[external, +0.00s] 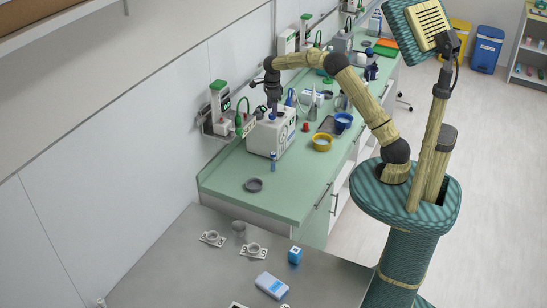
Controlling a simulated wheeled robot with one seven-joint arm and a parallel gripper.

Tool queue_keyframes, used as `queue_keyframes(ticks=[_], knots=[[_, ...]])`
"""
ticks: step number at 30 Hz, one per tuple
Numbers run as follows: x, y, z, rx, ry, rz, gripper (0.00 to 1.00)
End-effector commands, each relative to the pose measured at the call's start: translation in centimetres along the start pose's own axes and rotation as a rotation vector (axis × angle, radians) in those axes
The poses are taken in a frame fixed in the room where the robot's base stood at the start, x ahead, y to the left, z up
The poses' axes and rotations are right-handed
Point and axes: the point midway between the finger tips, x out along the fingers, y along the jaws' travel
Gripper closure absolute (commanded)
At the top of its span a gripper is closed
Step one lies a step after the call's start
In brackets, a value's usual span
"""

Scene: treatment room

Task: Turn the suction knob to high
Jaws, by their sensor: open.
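A white boxy device (265,138), which looks like the suction unit, stands on the green counter (225,180) near its wall side. My gripper (273,113) points down at the top of this device, very close to it. Its jaws are open, but the fingers are small and dark here. I cannot tell whether they touch the device or stand around a knob. The suction knob itself cannot be made out, and its setting cannot be read.
A wall unit with a green top (218,103) stands left of the device. A grey ring-shaped dish (254,184) sits at the front.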

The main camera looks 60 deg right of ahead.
Motion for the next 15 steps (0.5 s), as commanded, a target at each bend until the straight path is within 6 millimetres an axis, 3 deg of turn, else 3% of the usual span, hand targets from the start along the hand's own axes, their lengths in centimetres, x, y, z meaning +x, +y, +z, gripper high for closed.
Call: queue_keyframes(ticks=[6,15], knots=[[2.5,0.0,0.0,0.001,0.0,0.001,0.48],[3.0,0.0,0.0,0.001,0.0,0.0,0.48]])
